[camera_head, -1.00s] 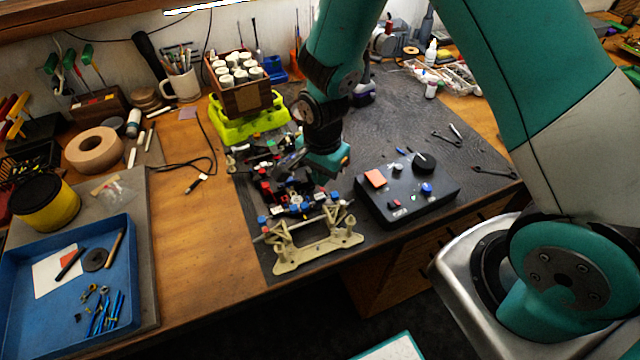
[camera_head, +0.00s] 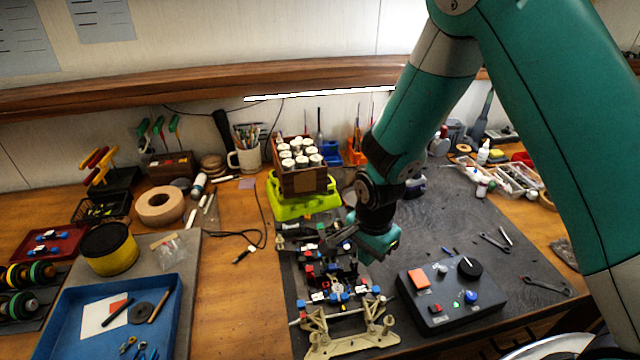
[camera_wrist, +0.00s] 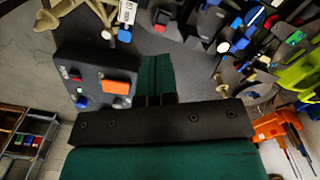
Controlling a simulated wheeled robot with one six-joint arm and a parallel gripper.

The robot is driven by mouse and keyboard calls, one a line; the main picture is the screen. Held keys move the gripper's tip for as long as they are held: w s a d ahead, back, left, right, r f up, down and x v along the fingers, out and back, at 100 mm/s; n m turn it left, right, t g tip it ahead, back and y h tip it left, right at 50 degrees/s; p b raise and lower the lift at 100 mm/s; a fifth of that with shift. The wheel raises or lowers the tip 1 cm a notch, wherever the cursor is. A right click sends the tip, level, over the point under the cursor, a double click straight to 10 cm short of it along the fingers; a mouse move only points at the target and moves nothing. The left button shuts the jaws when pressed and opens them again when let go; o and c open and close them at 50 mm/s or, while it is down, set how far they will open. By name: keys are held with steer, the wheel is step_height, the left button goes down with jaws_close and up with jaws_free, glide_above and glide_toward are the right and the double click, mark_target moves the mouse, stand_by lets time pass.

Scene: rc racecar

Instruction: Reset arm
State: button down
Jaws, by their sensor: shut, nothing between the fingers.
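My gripper (camera_head: 342,236) hangs at the end of my teal arm, just above the rear part of the RC car chassis (camera_head: 352,341) on the dark mat. It also shows in the wrist view (camera_wrist: 158,98), where its fingers are together with nothing between them. The chassis has cream end parts, blue and red fittings and dark inner parts. My gripper hides some of it in the head view. A black control box (camera_head: 450,322) with an orange pad, a black knob and a blue button lies to the right of the chassis. A small green light shows on it.
A lime-green stand (camera_head: 300,206) with a wooden box of white-capped bottles (camera_head: 302,184) is behind the chassis. A blue tray (camera_head: 62,320) and yellow tin (camera_head: 110,256) are at left. Wrenches (camera_head: 546,286) lie at right. The wooden bench between tray and mat is mostly clear.

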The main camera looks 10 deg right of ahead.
steer(key=s+a+r+n+y+b, duration=0.1)
steer(key=s+a+r+n+b, duration=0.1)
steer(key=s+r+n, duration=0.4)
steer(key=s+a+r+n+y+b, duration=0.15)
steer(key=r+n, duration=0.25)
steer(key=r, duration=0.4)
steer(key=s+r+n+y+b, duration=0.1)
steer(key=s+r+n, duration=0.5)
steer(key=s+n, duration=0.3)
steer(key=shift+s+a+r+y, duration=0.35)
steer(key=shift+s+a, duration=0.1)
steer(key=shift+s, duration=0.6)
